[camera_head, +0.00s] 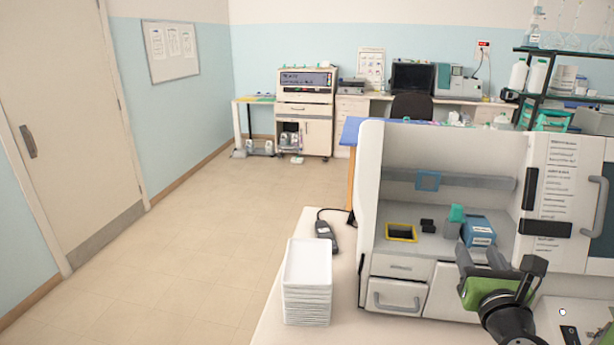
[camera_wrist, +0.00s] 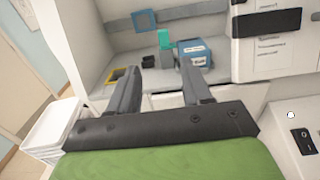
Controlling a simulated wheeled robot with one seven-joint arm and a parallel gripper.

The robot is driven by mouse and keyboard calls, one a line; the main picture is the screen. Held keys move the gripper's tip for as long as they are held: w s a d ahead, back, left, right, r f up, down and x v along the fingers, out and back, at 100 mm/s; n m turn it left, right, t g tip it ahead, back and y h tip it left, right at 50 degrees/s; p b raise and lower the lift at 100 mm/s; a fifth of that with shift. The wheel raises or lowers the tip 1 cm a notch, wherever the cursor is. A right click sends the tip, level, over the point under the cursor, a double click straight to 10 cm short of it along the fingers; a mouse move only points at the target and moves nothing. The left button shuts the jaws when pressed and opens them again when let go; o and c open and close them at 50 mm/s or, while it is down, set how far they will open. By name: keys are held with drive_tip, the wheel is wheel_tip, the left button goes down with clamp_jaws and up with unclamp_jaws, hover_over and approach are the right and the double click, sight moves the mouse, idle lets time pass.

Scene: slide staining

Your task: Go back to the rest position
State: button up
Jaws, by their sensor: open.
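My gripper (camera_head: 481,258) is at the lower right in the head view, in front of the open bay of the white staining machine (camera_head: 371,215). In the wrist view my gripper (camera_wrist: 166,70) shows two dark fingers spread apart with nothing between them. Beyond the fingertips, inside the bay, stand a blue box with a white label (camera_wrist: 195,54) and a teal piece (camera_wrist: 164,39). The blue box also shows in the head view (camera_head: 478,231), partly behind my gripper.
A stack of white trays (camera_head: 307,282) stands on the table left of the machine. A yellow-rimmed dark holder (camera_head: 401,232) and small black blocks (camera_head: 427,226) sit in the bay. A dark handset (camera_head: 326,234) lies behind the trays. The floor (camera_head: 200,250) at left is clear.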

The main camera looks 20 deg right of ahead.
drive_tip(key=w+a+f+n+g+y, duration=0.25)
drive_tip(key=a+n+y, duration=0.25)
drive_tip(key=a+n, duration=0.6)
drive_tip(key=w+a+f+n+g+y, duration=0.2)
drive_tip(key=a+f+n+y, duration=0.2)
drive_tip(key=a+n, duration=0.65)
drive_tip(key=s+a+n+g, duration=0.2)
drive_tip(key=s+a+n, duration=0.1)
drive_tip(key=s+n, duration=0.5)
drive_tip(key=s+a+n+g, duration=0.3)
drive_tip(key=s+n, duration=0.5)
drive_tip(key=n, duration=0.4)
drive_tip(key=shift+s+a+f+g, duration=0.25)
drive_tip(key=shift+f+g, duration=0.1)
drive_tip(key=shift+f, duration=0.1)
